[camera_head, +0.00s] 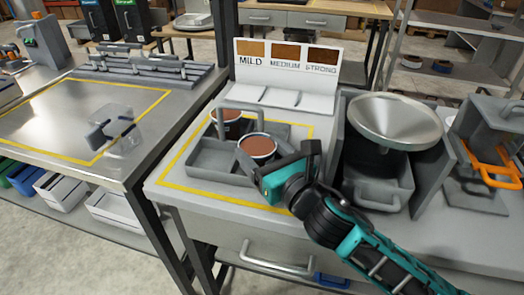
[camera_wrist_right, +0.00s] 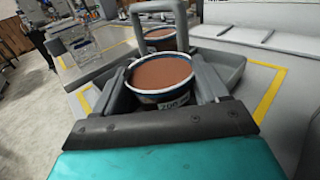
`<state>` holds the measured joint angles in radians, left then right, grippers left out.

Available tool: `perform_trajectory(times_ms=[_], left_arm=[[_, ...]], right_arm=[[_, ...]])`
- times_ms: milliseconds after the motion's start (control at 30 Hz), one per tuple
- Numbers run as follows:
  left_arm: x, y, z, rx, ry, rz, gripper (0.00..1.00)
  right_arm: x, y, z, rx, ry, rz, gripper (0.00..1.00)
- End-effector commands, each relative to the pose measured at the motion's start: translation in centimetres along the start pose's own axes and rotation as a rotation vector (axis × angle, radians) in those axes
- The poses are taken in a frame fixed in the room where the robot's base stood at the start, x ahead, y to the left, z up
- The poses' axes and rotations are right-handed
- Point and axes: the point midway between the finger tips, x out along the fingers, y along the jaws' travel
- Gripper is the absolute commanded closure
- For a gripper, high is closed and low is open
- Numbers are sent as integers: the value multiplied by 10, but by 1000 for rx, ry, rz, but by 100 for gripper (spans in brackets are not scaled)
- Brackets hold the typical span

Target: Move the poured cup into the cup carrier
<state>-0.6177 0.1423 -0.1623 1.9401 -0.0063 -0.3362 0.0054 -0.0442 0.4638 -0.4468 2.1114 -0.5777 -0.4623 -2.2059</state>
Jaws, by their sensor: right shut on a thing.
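My right gripper (camera_head: 268,172) is shut on a cup of brown contents (camera_head: 257,148) with a pale rim. In the right wrist view this cup (camera_wrist_right: 163,78) sits upright between the two grey fingers (camera_wrist_right: 163,92), with dark lettering on its side. The grey cup carrier (camera_head: 212,172) with its upright handle stands on the counter. The held cup is over or in its near right part; I cannot tell whether it touches the floor there. A second brown-filled cup (camera_head: 230,122) stands in the far part, behind the handle (camera_wrist_right: 182,32). The near left compartment looks empty. My left gripper is out of view.
A yellow line (camera_head: 170,165) frames the carrier's place. A sign with MILD, MEDIUM and STRONG (camera_head: 286,62) stands behind. A dispenser with a metal funnel (camera_head: 394,118) stands close on the right. A clear container (camera_head: 122,130) is on the left table, across a gap.

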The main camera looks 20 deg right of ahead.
Motion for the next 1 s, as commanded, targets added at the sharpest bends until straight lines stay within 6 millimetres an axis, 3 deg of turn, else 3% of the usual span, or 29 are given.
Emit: perform_trajectory(times_ms=[33, 67, 167, 533, 1000], left_arm=[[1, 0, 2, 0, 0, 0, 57], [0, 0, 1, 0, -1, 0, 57], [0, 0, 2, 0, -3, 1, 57], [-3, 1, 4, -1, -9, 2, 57], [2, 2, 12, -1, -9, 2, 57]], right_arm=[[0, 0, -2, 0, -1, 1, 66], [0, 0, -2, 0, 1, 0, 24], [0, 0, -2, 0, 1, 0, 16], [-6, 0, 1, -1, 2, 0, 16], [-86, 0, -1, 1, 4, 0, 16]])
